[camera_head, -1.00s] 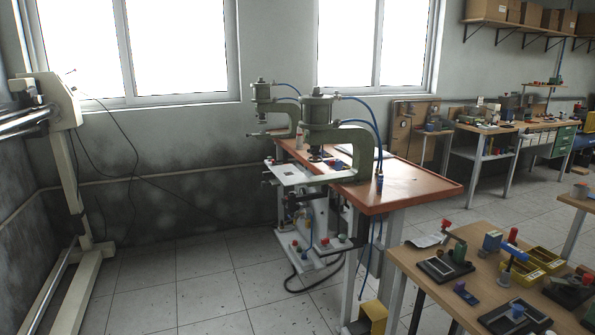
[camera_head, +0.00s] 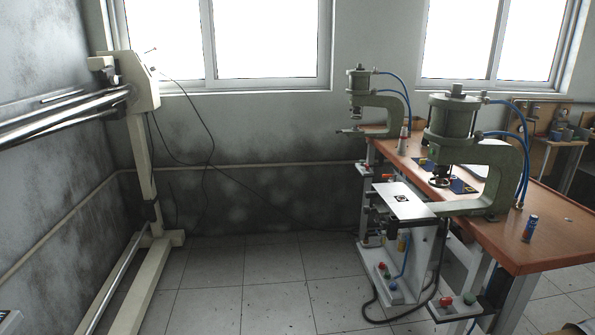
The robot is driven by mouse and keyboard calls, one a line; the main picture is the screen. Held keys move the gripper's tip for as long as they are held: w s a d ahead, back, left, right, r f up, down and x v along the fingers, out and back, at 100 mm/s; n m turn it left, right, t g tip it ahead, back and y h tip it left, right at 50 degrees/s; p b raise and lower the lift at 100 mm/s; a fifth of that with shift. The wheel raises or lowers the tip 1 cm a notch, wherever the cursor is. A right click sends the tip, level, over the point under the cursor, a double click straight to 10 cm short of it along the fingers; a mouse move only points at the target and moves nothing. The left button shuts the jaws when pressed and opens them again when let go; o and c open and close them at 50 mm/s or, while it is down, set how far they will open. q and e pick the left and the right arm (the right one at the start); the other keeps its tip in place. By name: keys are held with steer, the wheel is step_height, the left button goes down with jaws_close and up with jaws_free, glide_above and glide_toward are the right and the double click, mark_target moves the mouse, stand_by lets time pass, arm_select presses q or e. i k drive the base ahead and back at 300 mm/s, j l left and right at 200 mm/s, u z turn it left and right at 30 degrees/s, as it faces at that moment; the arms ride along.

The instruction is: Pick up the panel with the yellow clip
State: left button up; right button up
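Neither of my grippers is in view. On the orange-brown table (camera_head: 552,238), small dark blue flat pieces (camera_head: 462,186) lie by the nearer press (camera_head: 453,118). Another dark piece lies farther back, left of them. They may be panels, but they are too small for me to make out a yellow clip. The nearer press partly hides the tabletop. A white plate (camera_head: 392,203) with a small black square mark juts out on the left of this press.
A second press (camera_head: 361,97) stands farther back on the same table. Red and green buttons (camera_head: 469,299) sit on a low shelf, with a black cable near the floor. A cream frame with rollers (camera_head: 140,150) stands left. The tiled floor (camera_head: 245,285) between is clear.

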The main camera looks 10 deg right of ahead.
mark_target(429, 162)
steer(key=i+l+u, duration=0.2)
steer(key=i, duration=1.5)
steer(key=i+z, duration=0.15)
steer(key=i, duration=0.4)
steer(key=i+j+z, duration=0.1)
steer(key=i, duration=0.4)
steer(key=i+j+z, duration=0.15)
steer(key=i, duration=0.4)
steer(key=i+z, duration=0.45)
steer(key=i+j+z, duration=0.2)
steer(key=z, duration=0.25)
steer(key=i+j+z, duration=0.25)
steer(key=z, duration=0.15)
